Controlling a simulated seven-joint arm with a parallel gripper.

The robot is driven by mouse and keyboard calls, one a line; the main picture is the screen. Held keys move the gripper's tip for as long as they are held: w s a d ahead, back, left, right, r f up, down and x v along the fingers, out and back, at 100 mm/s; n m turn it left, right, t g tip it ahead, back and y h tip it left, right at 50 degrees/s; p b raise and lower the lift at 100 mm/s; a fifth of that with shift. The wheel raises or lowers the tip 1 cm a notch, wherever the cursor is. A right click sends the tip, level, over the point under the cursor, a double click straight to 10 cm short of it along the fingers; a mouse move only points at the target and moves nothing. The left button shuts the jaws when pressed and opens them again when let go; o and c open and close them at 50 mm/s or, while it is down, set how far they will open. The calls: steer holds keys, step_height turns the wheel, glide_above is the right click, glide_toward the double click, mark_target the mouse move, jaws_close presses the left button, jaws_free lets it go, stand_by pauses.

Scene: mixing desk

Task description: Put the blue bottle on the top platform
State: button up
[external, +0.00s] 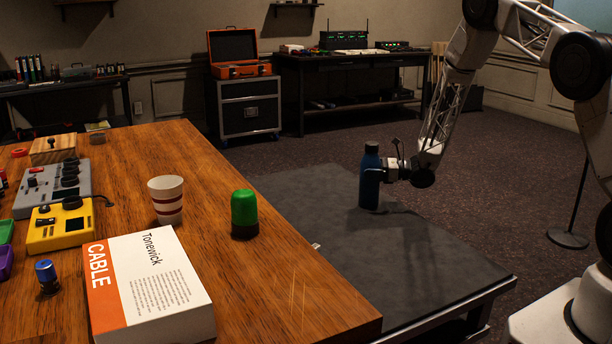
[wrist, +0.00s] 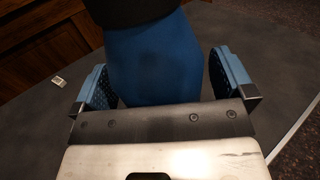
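The blue bottle (external: 370,180) has a dark cap and stands upright on the lower grey platform (external: 300,190). My gripper (external: 376,175) is low beside the bottle, reaching it from the right. In the wrist view the bottle (wrist: 152,62) stands between the two blue-padded fingers of my gripper (wrist: 170,85). A narrow gap shows between the bottle and the right finger, so the gripper looks open around it. Whether the left finger touches is hard to tell. The higher wooden desk top (external: 270,280) is to the left of the grey platform.
On the wooden top are a green-capped container (external: 244,212), a striped cup (external: 167,200), a thick book (external: 150,285), a yellow box (external: 60,225) and a grey box (external: 50,188). A small pale item (wrist: 59,82) lies on the grey platform.

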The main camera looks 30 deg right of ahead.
steer(key=shift+d+r, duration=0.1)
steer(key=shift+r, duration=0.05)
steer(key=v, duration=1.1)
steer(key=shift+s+d, duration=0.25)
steer(key=shift+d, duration=0.1)
steer(key=shift+r, duration=0.15)
stand_by(0.3)
steer(key=s+a+r+n+g+h, duration=0.1)
steer(key=s+a+r+n+g, duration=0.25)
steer(key=s+r, duration=0.45)
steer(key=s+a+r+n+g+h, duration=0.1)
steer(key=s+a+r+n+g, duration=0.3)
steer(key=r, duration=0.5)
steer(key=s+a+r+n+g+h, duration=0.1)
steer(key=s+a+r+n+g, duration=0.25)
steer(key=s+r+n, duration=0.4)
steer(key=s+d+r+n+t+h, duration=0.1)
steer(key=s+r+n+h, duration=0.2)
steer(key=s, duration=0.8)
steer(key=s+d+r+n+t+h, duration=0.1)
steer(key=s+r+n+h, duration=0.2)
steer(key=s, duration=0.8)
steer(key=s+d+r+n+t+h, duration=0.1)
steer(key=s+r+n+h, duration=0.2)
steer(key=s+r+h, duration=0.3)
steer(key=s+r, duration=0.2)
steer(key=s, duration=0.3)
steer(key=shift+r+n, duration=0.4)
